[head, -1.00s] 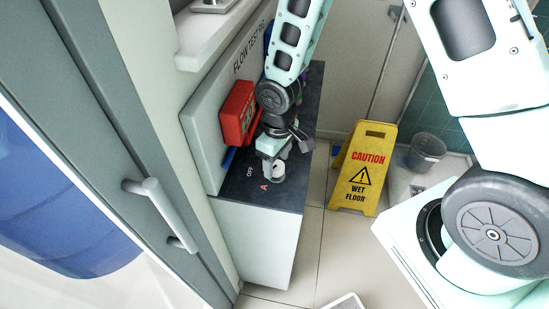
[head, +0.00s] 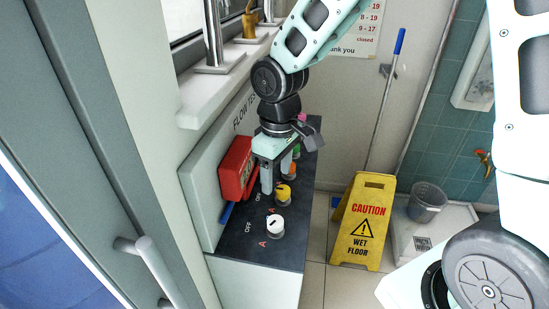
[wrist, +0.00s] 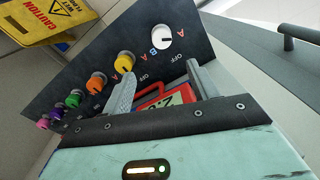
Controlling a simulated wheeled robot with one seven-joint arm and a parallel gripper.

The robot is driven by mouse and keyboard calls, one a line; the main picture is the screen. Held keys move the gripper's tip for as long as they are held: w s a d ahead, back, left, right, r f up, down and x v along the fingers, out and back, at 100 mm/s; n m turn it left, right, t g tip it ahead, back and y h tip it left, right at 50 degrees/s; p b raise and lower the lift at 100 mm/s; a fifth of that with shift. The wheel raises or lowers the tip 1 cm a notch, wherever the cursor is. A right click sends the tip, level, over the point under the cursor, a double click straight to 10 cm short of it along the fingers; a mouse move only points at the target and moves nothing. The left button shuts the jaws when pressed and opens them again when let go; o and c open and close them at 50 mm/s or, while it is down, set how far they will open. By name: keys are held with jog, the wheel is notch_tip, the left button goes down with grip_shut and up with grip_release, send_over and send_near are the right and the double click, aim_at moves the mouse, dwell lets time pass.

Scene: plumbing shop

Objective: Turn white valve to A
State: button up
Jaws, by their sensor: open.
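The white valve (head: 275,226) is a round knob with a dark mark on top, at the near end of the dark panel (head: 238,243). A red A lies beside it in the head view and OFF to its left. It also shows in the wrist view (wrist: 161,39), with a red A at its right and OFF below; I cannot tell exactly where its mark points. My gripper (head: 272,184) is open and empty, above the panel and behind the white valve, apart from it. The wrist view shows both fingers (wrist: 160,82) spread, with the white valve beyond them.
A yellow valve (head: 284,194), an orange valve (wrist: 96,82) and several coloured ones continue along the panel. A red box (head: 236,168) stands at the panel's back wall. A yellow wet-floor sign (head: 364,222) and a grey bucket (head: 427,202) stand to the right.

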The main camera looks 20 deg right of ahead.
notch_tip(320, 180, up, 4)
jog(key=shift+f, duration=0.25)
dwell(0.4)
